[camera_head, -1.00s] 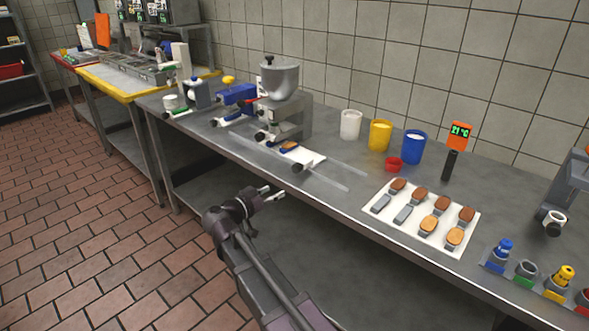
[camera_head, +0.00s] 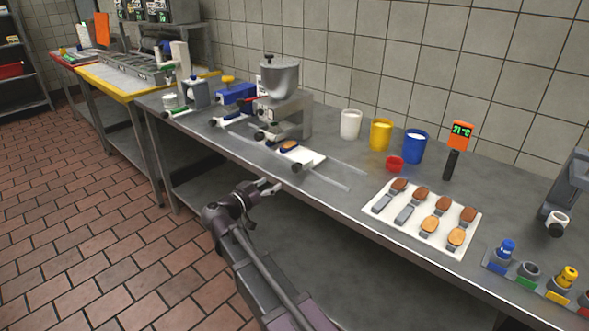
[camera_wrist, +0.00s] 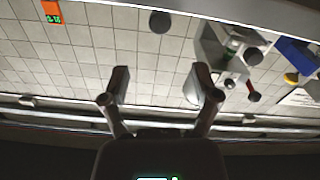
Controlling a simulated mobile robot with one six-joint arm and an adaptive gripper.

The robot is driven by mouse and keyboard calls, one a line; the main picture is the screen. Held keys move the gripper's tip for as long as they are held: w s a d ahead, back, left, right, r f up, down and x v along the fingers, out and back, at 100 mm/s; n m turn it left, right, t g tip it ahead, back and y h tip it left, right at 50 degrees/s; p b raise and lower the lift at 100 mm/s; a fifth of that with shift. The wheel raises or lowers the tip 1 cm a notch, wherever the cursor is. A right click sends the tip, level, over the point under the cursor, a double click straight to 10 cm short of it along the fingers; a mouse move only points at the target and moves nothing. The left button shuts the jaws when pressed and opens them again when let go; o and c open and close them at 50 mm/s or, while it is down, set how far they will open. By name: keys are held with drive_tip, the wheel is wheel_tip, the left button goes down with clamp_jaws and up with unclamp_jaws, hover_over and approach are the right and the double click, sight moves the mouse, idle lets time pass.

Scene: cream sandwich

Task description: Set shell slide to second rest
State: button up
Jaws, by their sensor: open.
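The shell slide (camera_head: 312,160) is a white plate below the hopper machine (camera_head: 284,100) on the steel bench, with a dark round knob (camera_head: 297,168) at its front. An oblong brown-topped piece (camera_head: 289,147) lies on it. Pale clear rails (camera_head: 345,183) run beside it along the bench. I cannot make out the rest marks. My gripper (camera_head: 274,187) is open and empty, in front of the bench edge and apart from the slide. In the wrist view my gripper (camera_wrist: 158,85) shows two spread fingers with nothing between them. A dark round knob (camera_wrist: 160,22) appears beyond them.
A white tray (camera_head: 385,228) with several shells lies to the right. White (camera_head: 350,124), yellow (camera_head: 380,135) and blue (camera_head: 414,146) cups and a small red cup (camera_head: 395,163) stand behind. A blue machine (camera_head: 236,95) stands to the left.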

sight(294, 169)
drive_tip(key=x, duration=1.1)
drive_tip(key=shift+w+d, duration=0.2)
